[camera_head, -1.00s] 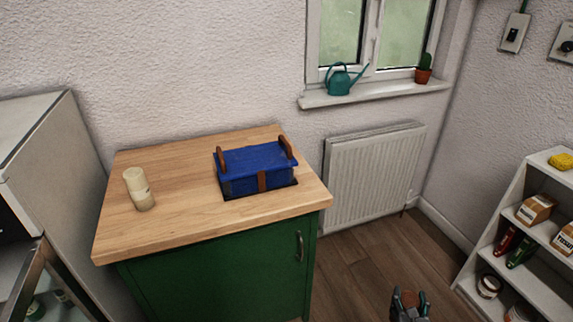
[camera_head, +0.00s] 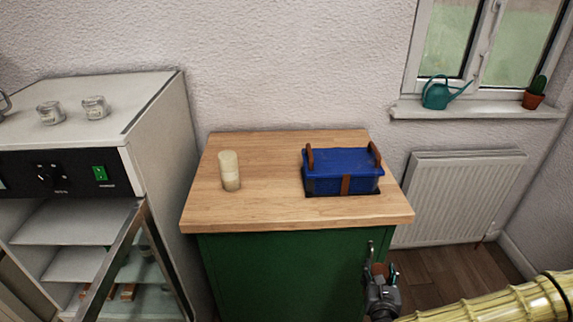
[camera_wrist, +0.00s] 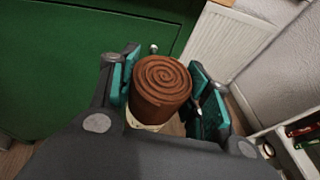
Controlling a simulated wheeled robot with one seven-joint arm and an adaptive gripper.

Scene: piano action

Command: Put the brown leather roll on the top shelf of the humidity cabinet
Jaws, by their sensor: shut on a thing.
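My gripper (camera_head: 381,280) is low in front of the right side of the green cabinet in the head view. In the wrist view my gripper (camera_wrist: 163,95) is shut on the brown leather roll (camera_wrist: 162,84), which stands between the teal finger pads with its spiral end facing the camera. In the head view only a small brown bit of the roll shows between the fingers. The humidity cabinet (camera_head: 62,172) stands at the left with its glass door (camera_head: 112,255) swung open. Its top shelf (camera_head: 62,221) looks bare in the part that shows.
The green cabinet (camera_head: 282,273) with a wooden top stands between my gripper and the humidity cabinet. A cream cylinder (camera_head: 229,172) and a blue box (camera_head: 343,171) stand on it. Glass jars (camera_head: 95,107) stand on the humidity cabinet. A radiator (camera_head: 456,198) is at right.

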